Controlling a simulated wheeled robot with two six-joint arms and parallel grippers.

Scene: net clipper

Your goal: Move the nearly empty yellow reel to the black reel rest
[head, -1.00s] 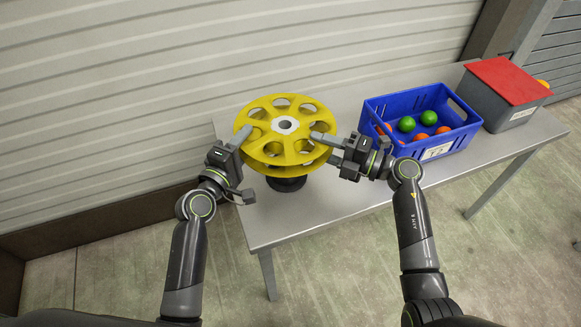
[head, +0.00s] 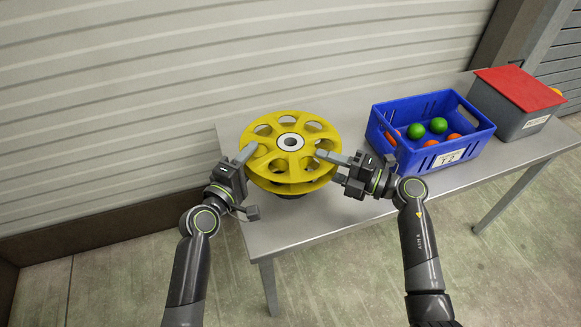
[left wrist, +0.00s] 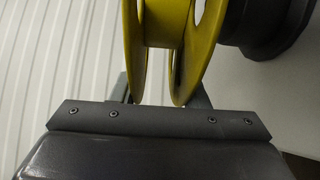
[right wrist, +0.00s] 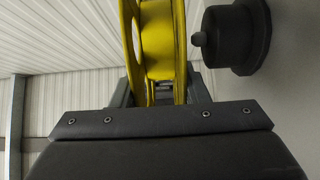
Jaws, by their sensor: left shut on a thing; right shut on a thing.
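The yellow reel (head: 298,165) has two spoked flanges and a bare yellow core. It is held level, flanges horizontal, over the near left part of the table. My left gripper (head: 245,155) is shut on its left rim; the left wrist view shows both flanges (left wrist: 188,60) between the fingers. My right gripper (head: 328,156) is shut on its right rim, also seen in the right wrist view (right wrist: 133,50). A black reel rest (head: 290,196) is mostly hidden under the reel. The right wrist view shows the rest (right wrist: 240,35) with a short peg, apart from the reel.
A blue crate (head: 452,157) with green and orange balls stands on the grey table (head: 330,219), right of my right gripper. A grey box with a red lid (head: 520,88) is beyond it. A ribbed wall (head: 150,90) rises behind. The table's front strip is clear.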

